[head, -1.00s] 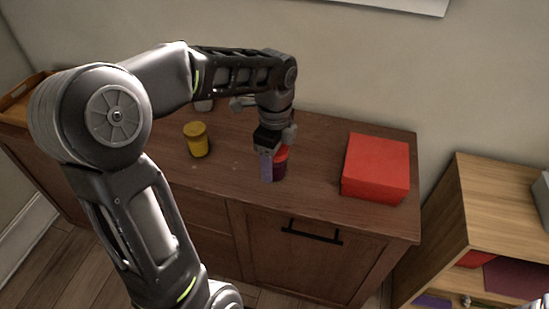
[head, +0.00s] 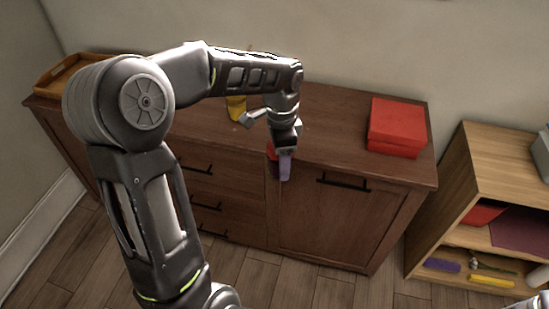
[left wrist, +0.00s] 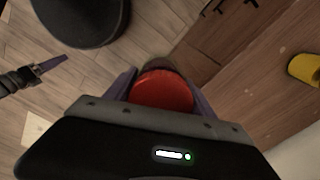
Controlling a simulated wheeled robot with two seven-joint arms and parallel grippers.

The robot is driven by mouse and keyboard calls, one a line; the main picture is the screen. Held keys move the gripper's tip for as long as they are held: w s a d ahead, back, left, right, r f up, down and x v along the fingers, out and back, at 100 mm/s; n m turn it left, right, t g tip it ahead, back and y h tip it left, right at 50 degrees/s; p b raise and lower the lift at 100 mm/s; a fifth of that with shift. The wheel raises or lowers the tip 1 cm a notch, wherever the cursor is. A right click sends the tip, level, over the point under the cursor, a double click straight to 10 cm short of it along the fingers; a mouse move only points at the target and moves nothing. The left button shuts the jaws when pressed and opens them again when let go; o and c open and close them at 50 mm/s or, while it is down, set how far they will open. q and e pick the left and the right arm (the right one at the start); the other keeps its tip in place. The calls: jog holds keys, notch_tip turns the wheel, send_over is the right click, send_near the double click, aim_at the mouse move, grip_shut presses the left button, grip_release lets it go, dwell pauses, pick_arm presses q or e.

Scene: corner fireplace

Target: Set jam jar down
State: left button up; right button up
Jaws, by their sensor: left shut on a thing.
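The jam jar has a red lid (left wrist: 163,90), which shows between the purple fingers of my left gripper in the left wrist view. My left gripper (head: 283,165) is shut on the jar. In the head view only a sliver of the jar (head: 271,151) shows beside the fingers, at the front edge of the brown cabinet (head: 335,148). The wrist view shows floor and the cabinet's front beyond the jar; its base is hidden. My right gripper (left wrist: 48,68) shows at the left of the wrist view, away from the jar; its jaw opening is unclear.
A yellow jar (head: 237,108) stands on the cabinet, partly hidden by my left arm. A red box (head: 396,127) sits at the cabinet's right end, a wooden tray (head: 62,80) at its left end. The top between arm and box is clear. A low shelf (head: 480,165) stands at right.

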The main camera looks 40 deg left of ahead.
pick_arm(q)
jog(key=w+d+f+n, duration=0.1)
jog(key=d+f+n, duration=0.3)
jog(key=d+f, duration=0.2)
jog(key=w+d+f+n, duration=0.1)
jog(key=d+f+n, duration=0.3)
jog(key=f, duration=0.7)
jog(key=shift+w+d+f+n, duration=0.2)
jog(key=shift+w+d+n, duration=0.15)
jog(key=shift+d, duration=0.7)
